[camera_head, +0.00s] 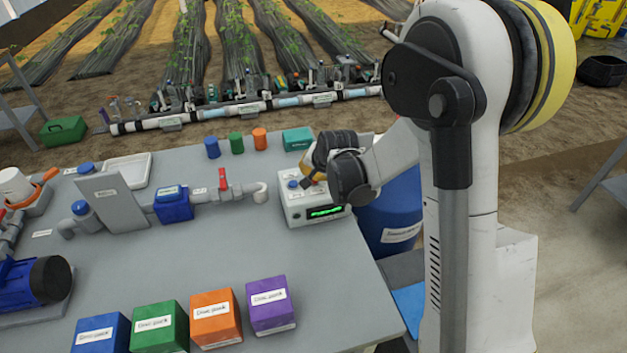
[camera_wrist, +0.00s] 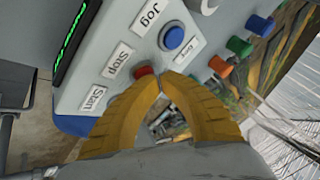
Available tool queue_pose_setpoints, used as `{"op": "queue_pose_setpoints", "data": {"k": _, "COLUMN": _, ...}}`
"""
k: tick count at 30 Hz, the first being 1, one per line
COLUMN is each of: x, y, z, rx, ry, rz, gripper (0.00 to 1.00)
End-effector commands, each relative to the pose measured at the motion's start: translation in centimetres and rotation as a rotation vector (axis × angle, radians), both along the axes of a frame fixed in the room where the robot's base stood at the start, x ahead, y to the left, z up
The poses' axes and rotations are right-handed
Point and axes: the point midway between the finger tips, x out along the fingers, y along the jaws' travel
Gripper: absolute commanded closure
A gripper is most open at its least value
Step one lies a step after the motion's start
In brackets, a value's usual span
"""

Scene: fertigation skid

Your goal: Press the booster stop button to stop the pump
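The booster control box (camera_head: 297,208) is a light grey box at the table's right side, with a lit green display on its front. In the wrist view its panel (camera_wrist: 120,85) carries Jog, Stop and Start labels. The red button (camera_wrist: 144,73) sits beside the Stop label, partly hidden by a finger. The blue button (camera_wrist: 173,37) is beside Jog. The button beside Start is hidden behind my left finger. My gripper (camera_wrist: 161,80) has yellow fingers with tips together, empty, right next to the red button; I cannot tell if they touch it. In the head view my gripper (camera_head: 308,175) is over the box.
A pipe with a red-handled valve (camera_head: 223,182) lies left of the box. Blue, green and orange bottles (camera_head: 236,142) and a teal box (camera_head: 297,139) stand behind. Several dose packs (camera_head: 215,318) line the front edge. A blue barrel (camera_head: 388,215) stands right of the table.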

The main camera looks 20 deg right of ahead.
Motion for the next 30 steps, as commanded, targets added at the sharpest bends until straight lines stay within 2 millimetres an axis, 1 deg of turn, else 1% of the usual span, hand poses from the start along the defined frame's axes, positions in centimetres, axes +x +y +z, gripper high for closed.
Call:
{"op": "queue_pose_setpoints", "data": {"k": 5, "x": 0.0, "y": 0.0, "z": -0.3, "rx": 0.0, "ry": 0.0, "rz": 0.0, "gripper": 1.0}}
{"op": "queue_pose_setpoints", "data": {"k": 14, "x": 0.0, "y": 0.0, "z": -0.1, "rx": 0.0, "ry": 0.0, "rz": 0.0, "gripper": 1.0}}
{"op": "queue_pose_setpoints", "data": {"k": 24, "x": 0.0, "y": 0.0, "z": 1.4, "rx": 0.0, "ry": 0.0, "rz": 0.0, "gripper": 1.0}}
{"op": "queue_pose_setpoints", "data": {"k": 30, "x": 0.0, "y": 0.0, "z": 1.4, "rx": 0.0, "ry": 0.0, "rz": 0.0, "gripper": 1.0}}
